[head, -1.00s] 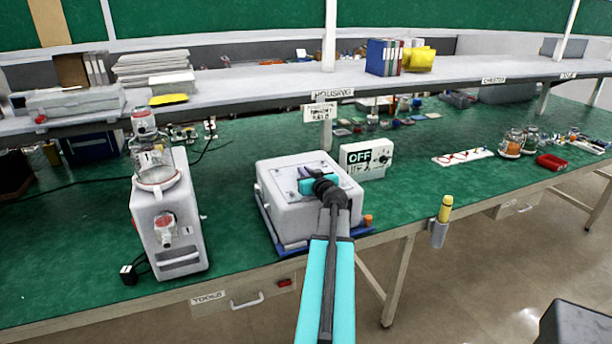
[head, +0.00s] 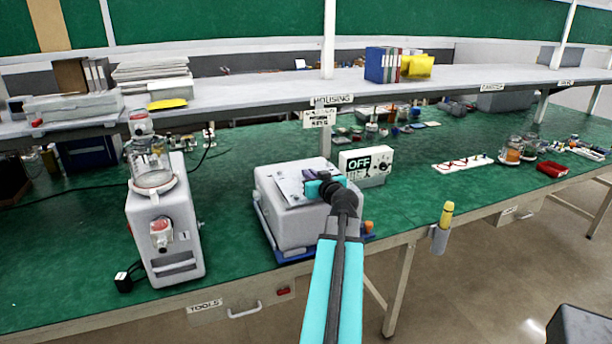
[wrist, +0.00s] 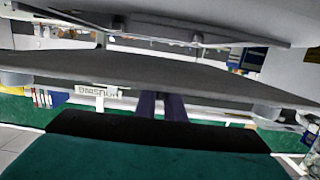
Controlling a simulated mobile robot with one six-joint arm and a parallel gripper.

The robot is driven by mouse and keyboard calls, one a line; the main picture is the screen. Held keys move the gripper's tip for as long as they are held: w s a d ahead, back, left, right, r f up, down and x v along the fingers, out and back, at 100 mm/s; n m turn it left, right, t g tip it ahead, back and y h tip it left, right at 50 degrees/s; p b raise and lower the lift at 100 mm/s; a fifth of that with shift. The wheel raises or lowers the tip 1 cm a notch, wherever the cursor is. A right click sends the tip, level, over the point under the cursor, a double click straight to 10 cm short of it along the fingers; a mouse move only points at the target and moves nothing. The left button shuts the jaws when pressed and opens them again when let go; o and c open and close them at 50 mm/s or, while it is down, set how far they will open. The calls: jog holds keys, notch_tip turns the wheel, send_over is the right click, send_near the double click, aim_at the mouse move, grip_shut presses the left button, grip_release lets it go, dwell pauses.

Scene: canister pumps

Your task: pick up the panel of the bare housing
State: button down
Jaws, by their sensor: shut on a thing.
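The bare housing (head: 300,228) is a white box on a blue tray (head: 283,258) near the front edge of the bench. The panel (head: 289,184), a thin pale plate with small marks, is at the top of the housing in the head view. My gripper (head: 320,185) is at the panel's right side and shut on it. The gap between panel and housing is hard to judge from this angle. In the wrist view my gripper's dark fingers (wrist: 161,104) meet the underside of a wide grey surface (wrist: 150,72), which seems to be the panel close up.
A white control box (head: 366,162) reading OFF stands just right of the housing. A canister pump (head: 165,225) stands to the left. The shelf (head: 250,92) runs behind and above. A yellow-handled tool (head: 446,213) hangs at the bench's front edge. Green bench top is clear between pump and housing.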

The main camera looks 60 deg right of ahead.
jog(key=b+v, duration=0.1)
jog(key=v, duration=0.4)
jog(key=shift+f, duration=0.15)
jog(key=shift+s+a+b, duration=0.15)
jog(key=shift+b, duration=1)
jog(key=shift+s+a+b, duration=0.1)
jog(key=shift+s+b, duration=0.05)
jog(key=shift+b, duration=0.2)
jog(key=b+v, duration=0.2)
jog(key=b, duration=0.4)
jog(key=shift+f, duration=0.2)
jog(key=b+v, duration=0.2)
jog(key=b, duration=0.2)
jog(key=shift+s+a+r, duration=0.15)
jog(key=shift+s+a, duration=0.1)
